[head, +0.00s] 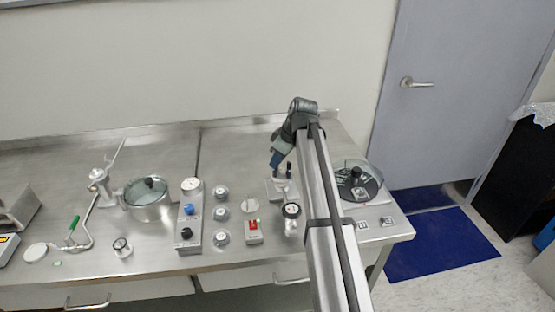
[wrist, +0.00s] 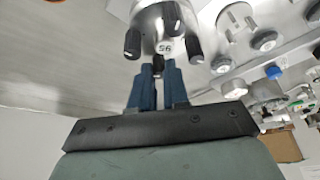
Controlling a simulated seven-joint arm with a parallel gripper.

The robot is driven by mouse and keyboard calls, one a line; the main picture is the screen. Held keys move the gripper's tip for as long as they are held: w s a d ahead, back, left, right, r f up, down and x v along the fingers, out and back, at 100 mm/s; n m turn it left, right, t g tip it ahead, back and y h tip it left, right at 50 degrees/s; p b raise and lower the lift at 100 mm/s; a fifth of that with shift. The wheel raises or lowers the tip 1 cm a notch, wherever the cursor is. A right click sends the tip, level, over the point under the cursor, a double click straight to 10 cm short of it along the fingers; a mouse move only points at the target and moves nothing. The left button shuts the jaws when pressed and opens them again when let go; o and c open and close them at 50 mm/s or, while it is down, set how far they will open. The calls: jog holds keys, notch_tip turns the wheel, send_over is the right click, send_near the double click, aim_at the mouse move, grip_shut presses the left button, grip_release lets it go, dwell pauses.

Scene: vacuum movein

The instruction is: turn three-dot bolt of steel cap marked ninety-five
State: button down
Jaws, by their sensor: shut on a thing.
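The steel cap (wrist: 165,25) is at the top centre of the wrist view, with a white round label reading 95 and several black-ended bolts around it. My gripper (wrist: 158,68) has its two blue fingers on either side of one black bolt (wrist: 158,64) just below the label, and is shut on it. The dots on this bolt are too small to tell. Other black bolts show at the left (wrist: 132,43) and right (wrist: 193,49) of the cap. In the head view my gripper (head: 276,159) reaches down at the bench's right part, and my arm hides some of the cap's area.
The steel bench (head: 240,150) holds a lidded glass pot (head: 149,199), a grey box with blue and black knobs (head: 190,228), several round dials, a red-switch box (head: 253,233) and a dark round device (head: 357,184) right of my arm. The back of the bench is clear.

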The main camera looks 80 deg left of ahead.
jog(key=m+t, duration=0.1)
jog(key=m, duration=0.2)
jog(key=m+t+y, duration=0.1)
jog(key=m, duration=0.2)
jog(key=shift+s+d, duration=0.15)
jog(key=m+t, duration=0.1)
jog(key=m, duration=0.2)
jog(key=m+t, duration=0.1)
jog(key=m, duration=0.2)
jog(key=shift+s+y, duration=0.15)
jog(key=shift+y, duration=0.15)
jog(key=c, duration=1.1)
grip_release()
jog(key=v, duration=1.3)
jog(key=shift+s+d+r, duration=0.15)
jog(key=shift+s+r, duration=0.05)
jog(key=shift+r, duration=0.2)
